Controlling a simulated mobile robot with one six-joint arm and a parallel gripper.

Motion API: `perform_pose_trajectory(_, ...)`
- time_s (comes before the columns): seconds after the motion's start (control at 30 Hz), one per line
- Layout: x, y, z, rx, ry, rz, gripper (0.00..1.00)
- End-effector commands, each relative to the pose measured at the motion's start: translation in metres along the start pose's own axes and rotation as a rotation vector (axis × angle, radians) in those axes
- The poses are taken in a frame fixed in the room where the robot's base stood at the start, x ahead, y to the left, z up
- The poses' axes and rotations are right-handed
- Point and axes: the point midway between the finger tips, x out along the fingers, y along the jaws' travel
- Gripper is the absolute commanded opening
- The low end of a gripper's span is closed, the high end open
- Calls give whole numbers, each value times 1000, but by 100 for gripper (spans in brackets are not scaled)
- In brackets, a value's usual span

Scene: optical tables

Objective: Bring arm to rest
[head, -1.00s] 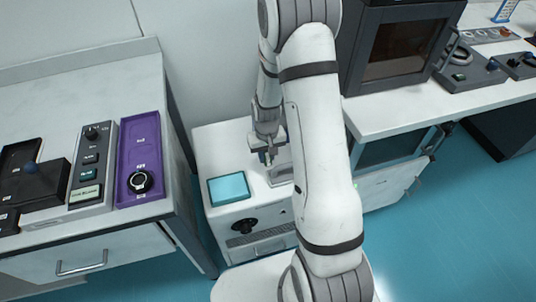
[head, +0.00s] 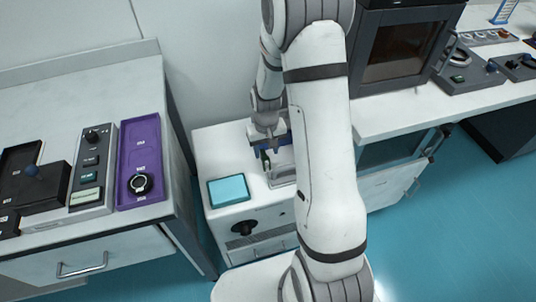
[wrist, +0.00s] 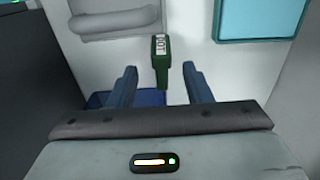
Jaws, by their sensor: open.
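My gripper (head: 272,152) hangs over the white instrument unit, partly behind my forearm in the head view. In the wrist view, my gripper's (wrist: 160,70) two blue fingers stand wide apart. A dark green block with a pale marked face (wrist: 160,50) shows between and just beyond the fingertips; I see no finger touching it. A small part of the green block also shows beside the gripper in the head view (head: 264,160). A blue surface (wrist: 150,97) lies behind the fingers, mostly hidden by the gripper body.
The white unit (head: 215,150) carries a teal screen (head: 229,190) and a grey raised fitting (wrist: 115,22). A bench with a purple tray (head: 140,160) and control boxes stands left. A dark oven-like box (head: 400,50) sits on the right bench. Blue floor is open at lower right.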

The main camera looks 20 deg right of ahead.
Motion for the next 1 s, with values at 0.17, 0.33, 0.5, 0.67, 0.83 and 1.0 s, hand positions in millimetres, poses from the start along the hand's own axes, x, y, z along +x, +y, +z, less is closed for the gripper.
perform_pose_trajectory(0.17,-42,0,-1,-1,5,0,45)
perform_pose_trajectory(0.33,-68,0,-1,-1,3,0,45)
perform_pose_trajectory(0.5,-78,0,0,-1,1,0,45)
perform_pose_trajectory(0.67,-79,-1,0,-1,0,0,45)
perform_pose_trajectory(0.83,-108,-4,10,-3,19,1,45)
perform_pose_trajectory(1.0,-174,-11,43,-3,70,4,45)
